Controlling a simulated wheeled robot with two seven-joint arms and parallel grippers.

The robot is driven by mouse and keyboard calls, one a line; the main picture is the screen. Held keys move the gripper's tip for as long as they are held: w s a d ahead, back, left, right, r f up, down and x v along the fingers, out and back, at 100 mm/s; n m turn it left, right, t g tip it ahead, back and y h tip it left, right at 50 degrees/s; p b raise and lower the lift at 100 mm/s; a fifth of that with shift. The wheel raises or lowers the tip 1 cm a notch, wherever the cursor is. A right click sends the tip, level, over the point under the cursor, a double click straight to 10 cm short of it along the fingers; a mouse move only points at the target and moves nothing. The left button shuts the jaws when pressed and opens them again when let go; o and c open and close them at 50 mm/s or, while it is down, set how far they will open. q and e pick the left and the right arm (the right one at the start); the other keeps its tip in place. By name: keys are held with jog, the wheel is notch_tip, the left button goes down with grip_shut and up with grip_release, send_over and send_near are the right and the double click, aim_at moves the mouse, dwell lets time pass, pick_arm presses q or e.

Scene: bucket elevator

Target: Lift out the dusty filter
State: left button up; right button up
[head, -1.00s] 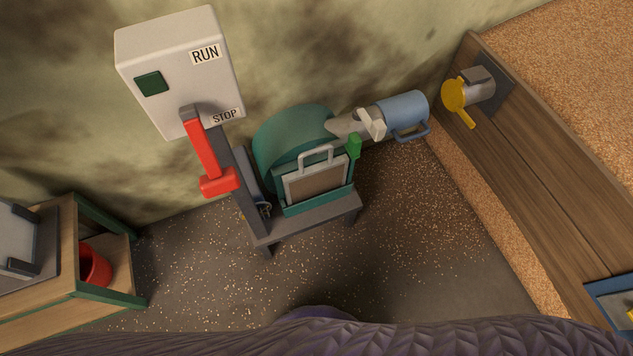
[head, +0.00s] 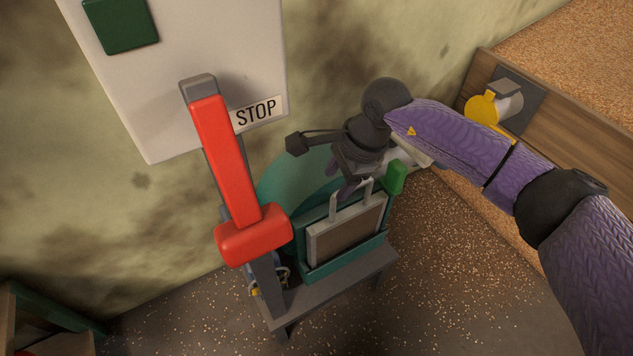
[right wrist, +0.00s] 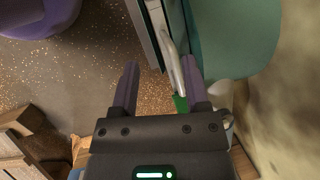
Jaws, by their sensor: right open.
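The dusty filter (head: 345,238) is a brown panel in a grey frame with a grey loop handle (head: 367,190) on top. It sits upright in a teal slot (head: 318,270) on the machine. My right gripper (head: 342,182) is open at the handle's upper left side. In the right wrist view, the handle (right wrist: 173,68) shows between the two spread fingers (right wrist: 161,82) near their tips, and the jaws are not closed on it. Part of the handle is hidden by a finger in the head view. My left gripper is out of view.
A green knob (head: 394,178) stands right beside the filter. A grey stand (head: 345,292) carries the machine. The speckled floor (head: 440,290) in front is clear.

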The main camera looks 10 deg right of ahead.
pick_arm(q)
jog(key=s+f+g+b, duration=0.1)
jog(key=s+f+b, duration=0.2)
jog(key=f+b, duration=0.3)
pick_arm(e)
jog(key=w+f+h, duration=0.1)
jog(key=f, duration=0.1)
jog(key=w+d+f+n, duration=0.1)
jog(key=f, duration=0.2)
jog(key=w+d+f+h, duration=0.1)
jog(key=f, duration=0.1)
jog(key=shift+d+f+n+t+h, duration=0.1)
jog(key=shift+f+n+t+h, duration=0.05)
jog(key=shift+n+t+h, duration=0.2)
jog(key=shift+w+f, duration=0.15)
jog(key=shift+f, duration=0.25)
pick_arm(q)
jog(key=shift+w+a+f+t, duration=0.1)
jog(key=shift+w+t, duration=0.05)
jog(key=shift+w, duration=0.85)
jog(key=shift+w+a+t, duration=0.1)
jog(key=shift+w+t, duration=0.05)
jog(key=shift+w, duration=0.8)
pick_arm(e)
grip_shut()
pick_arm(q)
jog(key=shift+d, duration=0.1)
